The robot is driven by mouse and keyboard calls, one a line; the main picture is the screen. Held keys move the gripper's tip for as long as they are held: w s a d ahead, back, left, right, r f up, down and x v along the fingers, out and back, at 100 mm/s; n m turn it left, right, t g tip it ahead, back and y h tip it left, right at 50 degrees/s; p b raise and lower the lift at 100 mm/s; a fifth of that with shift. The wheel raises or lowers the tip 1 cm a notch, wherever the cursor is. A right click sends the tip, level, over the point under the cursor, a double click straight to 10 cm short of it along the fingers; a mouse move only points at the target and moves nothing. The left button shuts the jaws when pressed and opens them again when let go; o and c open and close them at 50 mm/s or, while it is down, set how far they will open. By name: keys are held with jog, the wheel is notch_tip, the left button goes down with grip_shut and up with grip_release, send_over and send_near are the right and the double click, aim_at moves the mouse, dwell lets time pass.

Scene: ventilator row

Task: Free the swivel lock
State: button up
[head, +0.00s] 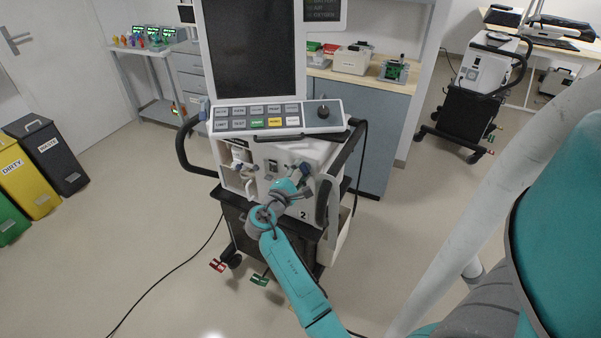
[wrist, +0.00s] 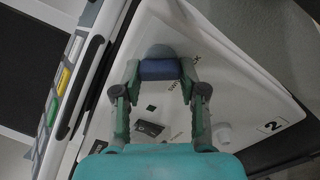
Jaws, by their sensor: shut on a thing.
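In the wrist view, a blue handle (wrist: 159,70), which I take as the swivel lock, sits against the white panel with a grey round base behind it. My gripper (wrist: 160,76) is shut on it, one finger on each end. The printed label beside it is partly hidden by a finger. In the head view, my gripper (head: 304,172) reaches the front panel of the ventilator (head: 280,165), marked 2, below its keypad. The handle is too small there to make out clearly.
The ventilator has black side handles and a wheeled base with red (head: 217,265) and green (head: 259,280) pedals. A cable (head: 165,275) crosses the floor. Bins (head: 45,155) stand at left, a bench (head: 385,125) behind. Another ventilator (head: 487,65) stands at back right.

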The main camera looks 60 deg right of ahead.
jog(key=m, duration=0.6)
jog(key=shift+r, duration=0.1)
jog(key=shift+m, duration=0.4)
jog(key=o, duration=1.1)
jog(key=shift+o, duration=0.2)
jog(key=a, duration=1.2)
jog(key=shift+s, duration=0.1)
